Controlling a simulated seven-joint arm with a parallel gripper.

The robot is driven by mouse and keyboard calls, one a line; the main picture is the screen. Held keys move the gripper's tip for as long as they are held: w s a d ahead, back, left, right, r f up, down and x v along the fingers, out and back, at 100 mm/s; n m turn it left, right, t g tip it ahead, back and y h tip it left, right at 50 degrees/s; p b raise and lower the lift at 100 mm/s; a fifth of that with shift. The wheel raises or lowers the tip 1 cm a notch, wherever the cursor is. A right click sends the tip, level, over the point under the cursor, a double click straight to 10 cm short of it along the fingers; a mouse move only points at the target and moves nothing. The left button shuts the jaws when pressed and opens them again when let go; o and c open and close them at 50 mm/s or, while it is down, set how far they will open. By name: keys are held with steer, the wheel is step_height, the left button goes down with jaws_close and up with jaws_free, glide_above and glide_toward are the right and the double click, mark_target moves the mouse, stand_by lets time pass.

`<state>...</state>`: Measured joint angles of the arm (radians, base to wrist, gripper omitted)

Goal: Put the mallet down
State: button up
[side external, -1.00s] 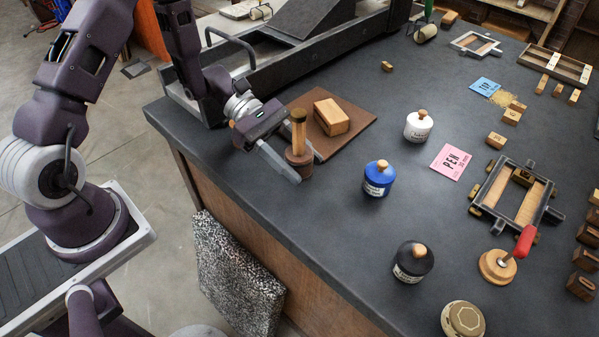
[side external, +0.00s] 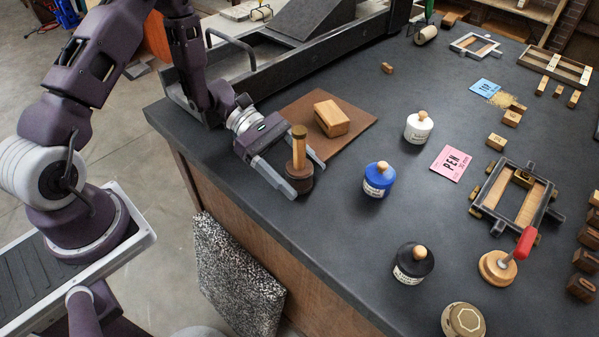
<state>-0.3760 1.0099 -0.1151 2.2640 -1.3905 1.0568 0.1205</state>
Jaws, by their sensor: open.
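The mallet (side external: 299,182) stands upright on the dark bench top, with its dark brown round head down and its light wooden handle up. It is near the bench's front left edge, beside the front corner of the brown mat. My gripper (side external: 306,178) is open, low over the bench, with one finger on each side of the mallet. The near finger lies left of the mallet's head. The far finger is partly hidden behind the mallet. I cannot tell whether either finger touches it.
A wooden block (side external: 331,118) rests on the brown mat (side external: 357,127) behind the mallet. Blue (side external: 377,180), white (side external: 418,126) and black (side external: 413,263) lidded pots stand to the right. The press bed (side external: 245,75) lies behind my gripper. The bench is clear just right of the mallet.

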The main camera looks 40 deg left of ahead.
steer(key=v, duration=0.3)
steer(key=shift+a+r, duration=0.1)
steer(key=shift+r, duration=0.4)
step_height(320, 180, up, 6)
